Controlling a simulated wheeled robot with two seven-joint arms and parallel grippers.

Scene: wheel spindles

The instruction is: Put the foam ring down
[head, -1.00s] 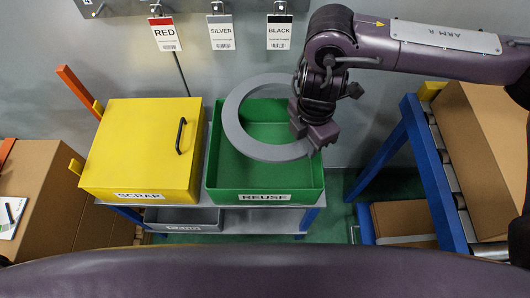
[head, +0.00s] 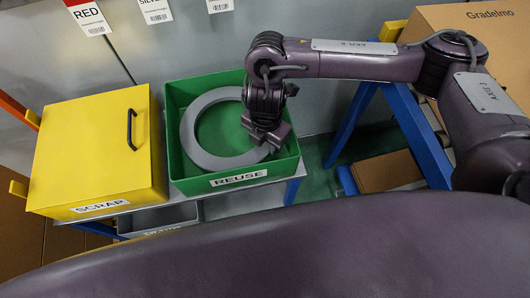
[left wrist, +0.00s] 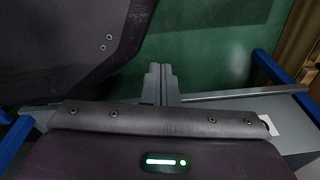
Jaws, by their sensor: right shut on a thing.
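The grey foam ring (head: 190,132) is inside the walls of the green REUSE bin (head: 284,166), low and roughly flat. I cannot tell whether it touches the bin floor. My right gripper (head: 266,140) is shut on the ring's right side, over the right part of the bin. The fingertips are partly hidden by the gripper itself. In the left wrist view, my left gripper (left wrist: 160,85) has its two grey fingers together with nothing seen between them. The left gripper does not show in the head view.
A closed yellow SCRAP box (head: 85,150) with a black handle stands left of the bin. Grey trays (head: 158,219) sit on a lower shelf. A blue-framed stand (head: 352,125) and cardboard boxes (head: 470,22) are at the right. Tags (head: 88,17) hang on the wall.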

